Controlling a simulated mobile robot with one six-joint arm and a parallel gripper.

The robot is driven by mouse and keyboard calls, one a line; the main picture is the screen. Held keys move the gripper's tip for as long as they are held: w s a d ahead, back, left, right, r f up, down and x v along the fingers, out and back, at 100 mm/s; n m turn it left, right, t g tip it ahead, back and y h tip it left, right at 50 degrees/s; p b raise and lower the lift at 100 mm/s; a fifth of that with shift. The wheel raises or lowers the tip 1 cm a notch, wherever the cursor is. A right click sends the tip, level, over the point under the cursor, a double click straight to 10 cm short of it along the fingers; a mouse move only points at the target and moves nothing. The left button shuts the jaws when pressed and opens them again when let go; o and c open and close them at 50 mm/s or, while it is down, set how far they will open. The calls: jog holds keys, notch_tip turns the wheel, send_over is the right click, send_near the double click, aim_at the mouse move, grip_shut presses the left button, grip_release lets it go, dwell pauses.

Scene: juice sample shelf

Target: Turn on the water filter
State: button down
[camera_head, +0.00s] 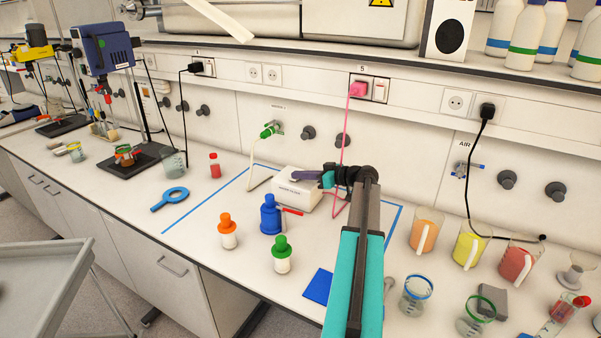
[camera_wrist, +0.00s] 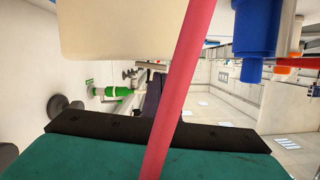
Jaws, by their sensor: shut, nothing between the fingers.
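The water filter is a small white box (camera_head: 297,192) on the bench, inside a blue tape outline. A white hose (camera_head: 256,160) joins it to a green-handled wall tap (camera_head: 270,130). A pink cable (camera_head: 343,140) runs from a pink plug (camera_head: 358,89) in the wall socket down behind my arm. My gripper (camera_head: 300,175) is shut and empty at the filter's upper edge; contact cannot be told. In the wrist view the filter (camera_wrist: 120,30) fills the top, the cable (camera_wrist: 182,80) crosses in front of the dark finger (camera_wrist: 152,98), and the green tap (camera_wrist: 118,93) shows at left.
A blue bottle (camera_head: 270,217) stands just in front of the filter. Orange-capped (camera_head: 228,235) and green-capped (camera_head: 282,258) bottles stand nearer. Beakers of orange (camera_head: 423,235), yellow (camera_head: 468,250) and red (camera_head: 515,262) liquid stand at right. A shelf (camera_head: 300,55) overhangs the back.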

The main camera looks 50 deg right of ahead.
jog(key=shift+a+f+b, duration=0.1)
jog(key=shift+f+b, duration=0.25)
jog(key=shift+b, duration=1)
jog(key=shift+r, duration=0.2)
jog(key=shift+a+r, duration=0.15)
jog(key=shift+r, duration=0.55)
jog(key=shift+s+a+r+b, duration=0.1)
jog(key=shift+s+r+b, duration=0.1)
jog(key=shift+r, duration=0.45)
jog(key=shift+s+r+b, duration=0.15)
jog(key=shift+r+b, duration=0.05)
jog(key=shift+r, duration=0.4)
jog(key=b+v, duration=0.2)
jog(key=v, duration=0.7)
jog(key=shift+s+a+b, duration=0.2)
jog(key=shift+s+b, duration=0.15)
jog(key=shift+b, duration=0.05)
